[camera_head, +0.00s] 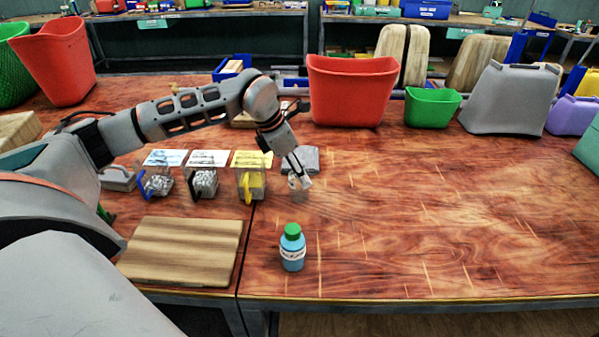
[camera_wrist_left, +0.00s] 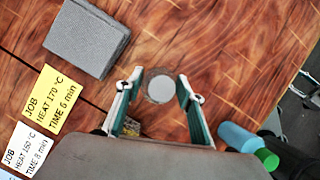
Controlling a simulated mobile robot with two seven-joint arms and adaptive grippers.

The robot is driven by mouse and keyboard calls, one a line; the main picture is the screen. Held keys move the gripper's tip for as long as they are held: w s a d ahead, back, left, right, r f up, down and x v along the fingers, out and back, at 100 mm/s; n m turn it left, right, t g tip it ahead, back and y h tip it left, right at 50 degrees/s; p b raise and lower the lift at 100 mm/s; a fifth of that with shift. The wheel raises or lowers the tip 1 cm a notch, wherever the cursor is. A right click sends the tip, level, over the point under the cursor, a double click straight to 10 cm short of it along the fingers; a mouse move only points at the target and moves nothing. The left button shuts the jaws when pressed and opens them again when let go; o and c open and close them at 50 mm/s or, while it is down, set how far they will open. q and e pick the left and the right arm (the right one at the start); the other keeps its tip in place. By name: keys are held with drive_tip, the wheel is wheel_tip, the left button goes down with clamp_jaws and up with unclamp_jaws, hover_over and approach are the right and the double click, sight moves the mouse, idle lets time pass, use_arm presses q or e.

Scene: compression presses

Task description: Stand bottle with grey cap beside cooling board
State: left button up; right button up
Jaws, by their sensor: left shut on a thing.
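My left gripper (camera_head: 299,183) is above the table, behind and near the green-capped bottle. In the left wrist view its two fingers (camera_wrist_left: 158,88) stand apart around a round grey disc (camera_wrist_left: 160,89), which looks like the grey cap from above; the body below it is hidden. The wooden board (camera_head: 182,250), probably the cooling board, lies flat at the front left, empty. My right gripper is not in view.
A blue bottle with a green cap (camera_head: 292,248) stands near the front edge, right of the board. Small presses (camera_head: 250,183) with job cards (camera_head: 251,159) stand left of my gripper. A grey slab (camera_head: 302,156) lies behind it. Bins (camera_head: 350,92) line the back; the right side is clear.

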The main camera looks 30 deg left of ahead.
use_arm(q)
drive_tip(key=shift+f, duration=0.1)
drive_tip(key=o, duration=1.1)
drive_tip(key=shift+r, duration=0.2)
drive_tip(key=p+v, duration=0.1)
drive_tip(key=v, duration=1.1)
drive_tip(key=shift+w, duration=0.1)
